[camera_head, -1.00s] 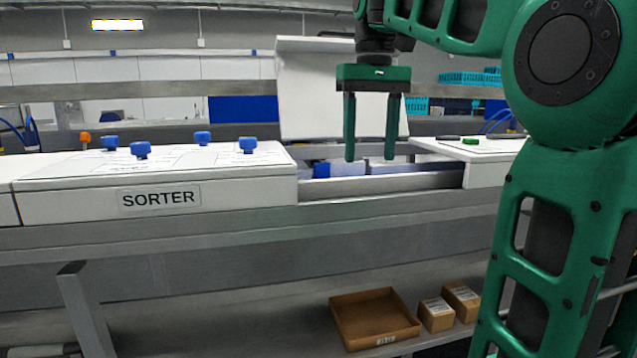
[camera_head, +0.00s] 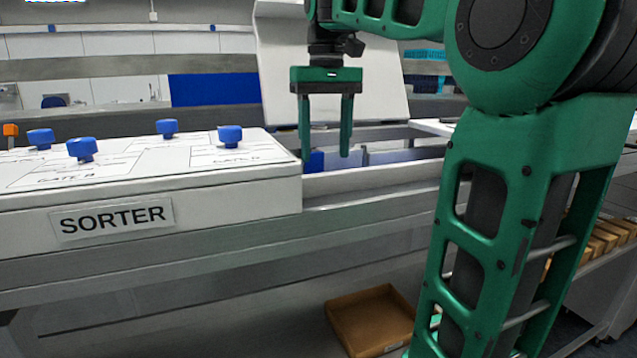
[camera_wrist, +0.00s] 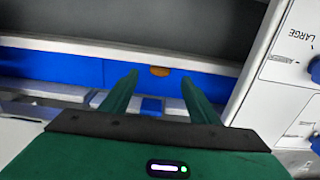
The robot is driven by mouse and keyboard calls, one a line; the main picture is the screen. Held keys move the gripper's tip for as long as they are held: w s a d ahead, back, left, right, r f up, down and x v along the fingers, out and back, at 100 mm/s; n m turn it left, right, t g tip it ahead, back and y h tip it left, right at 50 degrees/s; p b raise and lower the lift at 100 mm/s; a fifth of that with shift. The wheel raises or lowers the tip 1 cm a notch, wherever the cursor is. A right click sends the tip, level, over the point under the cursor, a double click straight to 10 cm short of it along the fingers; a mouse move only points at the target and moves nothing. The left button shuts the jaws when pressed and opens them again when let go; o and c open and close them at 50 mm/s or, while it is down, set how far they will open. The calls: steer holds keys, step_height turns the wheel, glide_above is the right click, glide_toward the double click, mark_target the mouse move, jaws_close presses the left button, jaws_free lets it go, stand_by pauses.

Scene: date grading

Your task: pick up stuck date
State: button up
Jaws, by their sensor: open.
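A small orange-brown date (camera_wrist: 160,71) lies at the blue strip (camera_wrist: 60,66) in the wrist view, near the strip's upper edge. It appears between my two fingertips in that picture, beyond them. I cannot tell how far apart they are in depth. My gripper (camera_head: 325,157) is open and empty, its green fingers pointing down into the open channel just right of the sorter's end. The date is not visible in the head view. The white sorter (camera_head: 230,192) has a "SORTER" label on its front.
Blue knobs (camera_head: 230,134) stand on the sorter's top, close to my gripper's left. A raised white panel (camera_head: 385,85) stands behind the gripper. A metal rail (camera_head: 380,180) runs along the channel's front. A cardboard tray (camera_head: 370,318) sits on the lower shelf.

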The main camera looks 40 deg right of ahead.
steer(key=shift+w+f, duration=0.15)
steer(key=shift+f, duration=1.35)
steer(key=shift+w+f, duration=0.1)
steer(key=shift+f, duration=1.4)
steer(key=c, duration=0.8)
